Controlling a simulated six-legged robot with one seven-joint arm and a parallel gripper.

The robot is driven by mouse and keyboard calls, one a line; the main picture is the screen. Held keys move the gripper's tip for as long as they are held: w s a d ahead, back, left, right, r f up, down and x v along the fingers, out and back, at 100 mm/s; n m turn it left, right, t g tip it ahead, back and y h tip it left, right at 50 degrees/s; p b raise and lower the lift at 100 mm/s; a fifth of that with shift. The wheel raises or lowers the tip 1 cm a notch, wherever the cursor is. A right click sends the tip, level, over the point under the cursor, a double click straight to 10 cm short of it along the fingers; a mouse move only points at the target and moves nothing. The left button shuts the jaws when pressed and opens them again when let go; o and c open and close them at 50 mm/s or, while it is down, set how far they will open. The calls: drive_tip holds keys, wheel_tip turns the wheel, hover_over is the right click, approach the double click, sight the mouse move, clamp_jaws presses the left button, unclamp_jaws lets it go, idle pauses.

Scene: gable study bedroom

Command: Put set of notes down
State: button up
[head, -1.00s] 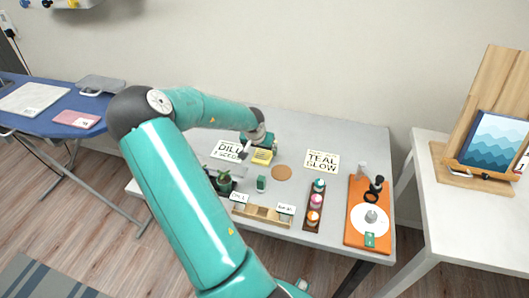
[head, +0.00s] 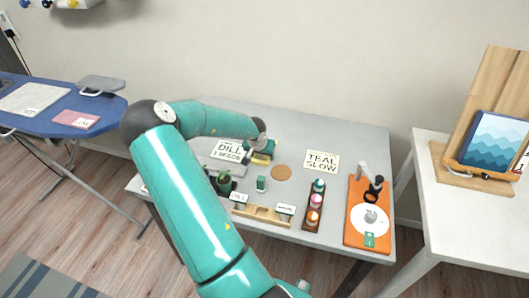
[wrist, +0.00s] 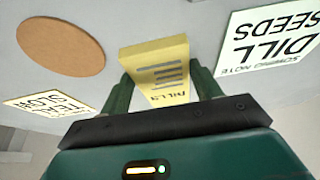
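The set of notes is a yellow pad (head: 262,158) with dark printed lines, above the back middle of the grey table (head: 350,140). In the wrist view the pad (wrist: 160,62) sits between my two fingers, which press on its sides. My gripper (wrist: 165,92) is shut on it. In the head view my gripper (head: 262,148) partly covers the pad. The pad is at or just above the tabletop; I cannot tell whether it touches.
A DILL SEEDS card (head: 229,150) lies left of the pad and a TEAL SLOW card (head: 322,161) right. A round cork mat (head: 281,172) is in front. A wooden label rack (head: 262,215), bottle tray (head: 314,218) and orange board (head: 357,228) stand nearer the front.

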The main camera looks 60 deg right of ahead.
sight(262, 156)
drive_tip(key=shift+c, duration=1.4)
drive_tip(key=shift+r, duration=0.1)
drive_tip(key=shift+r, duration=0.45)
wheel_tip(262, 156, up, 2)
drive_tip(key=shift+r, duration=0.15)
drive_tip(key=s+a+r, duration=0.7)
drive_tip(key=a+r, duration=0.2)
drive_tip(key=a, duration=0.3)
drive_tip(key=shift+r, duration=0.3)
drive_tip(key=shift+s+a, duration=0.1)
